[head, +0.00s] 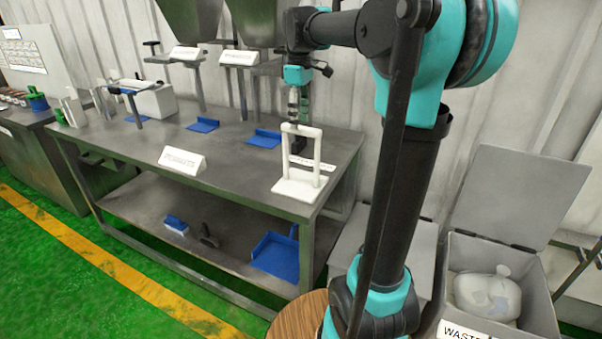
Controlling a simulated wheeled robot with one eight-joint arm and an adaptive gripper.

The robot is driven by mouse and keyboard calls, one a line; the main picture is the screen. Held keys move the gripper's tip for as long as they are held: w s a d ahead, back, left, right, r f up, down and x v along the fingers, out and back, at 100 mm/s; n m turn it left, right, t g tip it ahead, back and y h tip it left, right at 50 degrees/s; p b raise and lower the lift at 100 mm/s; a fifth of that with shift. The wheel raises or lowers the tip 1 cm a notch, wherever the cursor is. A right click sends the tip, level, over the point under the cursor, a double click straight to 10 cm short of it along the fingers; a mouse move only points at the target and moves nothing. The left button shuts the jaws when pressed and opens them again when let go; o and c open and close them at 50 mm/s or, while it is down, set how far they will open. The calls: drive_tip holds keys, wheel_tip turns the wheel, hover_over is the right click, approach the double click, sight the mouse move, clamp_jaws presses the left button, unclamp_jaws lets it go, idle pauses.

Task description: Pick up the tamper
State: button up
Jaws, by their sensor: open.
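My gripper (299,143) points down over the right end of the grey metal table (235,165). Its fingertips are partly hidden behind a white upright frame on a flat white base (297,187), so any contact there cannot be seen. My gripper is open. I cannot tell for sure which thing is the tamper. A small dark upright tool (208,237) stands on the lower shelf, apart from my gripper.
Blue scoops (263,138) and a white sign (183,161) are on the tabletop. Metal hoppers (188,18) hang over its back. A blue dustpan (277,257) lies on the shelf. An open waste bin (540,300) stands at right.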

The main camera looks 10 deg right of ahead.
sight(300, 126)
drive_tip(key=shift+d+f, duration=0.15)
drive_tip(key=shift+f, duration=2.15)
clamp_jaws()
